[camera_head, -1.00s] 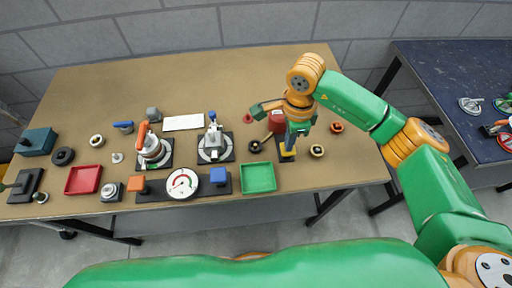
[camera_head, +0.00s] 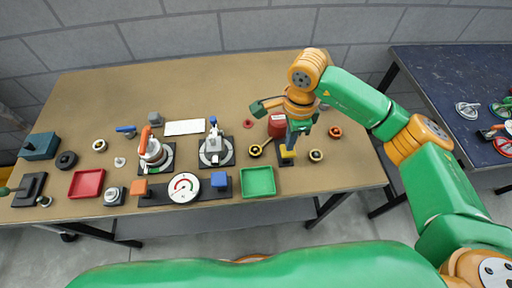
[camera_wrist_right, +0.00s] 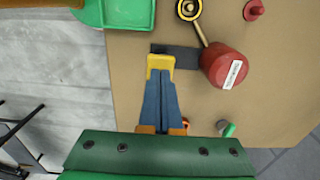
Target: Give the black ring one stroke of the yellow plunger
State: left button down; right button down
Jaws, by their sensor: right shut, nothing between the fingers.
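The yellow plunger (camera_head: 287,153) stands on a dark base plate beside the red can (camera_head: 277,126); it also shows in the wrist view (camera_wrist_right: 160,63). My right gripper (camera_head: 291,146) is shut and empty, its blue fingertips (camera_wrist_right: 162,73) at the plunger's edge. I cannot tell whether they touch it. A thin spout runs from the red can (camera_wrist_right: 226,66) to a round piece with a dark, gold-edged ring (camera_wrist_right: 188,9). A plain black ring (camera_head: 66,160) lies far left on the table. My left gripper does not show.
A green tray (camera_head: 258,182) lies left of the plunger, near the front edge. A dial gauge (camera_head: 184,188) and clamps fill the middle. The table's back is clear.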

jog(key=shift+r, duration=0.25)
notch_tip(320, 180, up, 5)
jog(key=p, duration=0.3)
jog(key=shift+f, duration=0.1)
dwell(0.4)
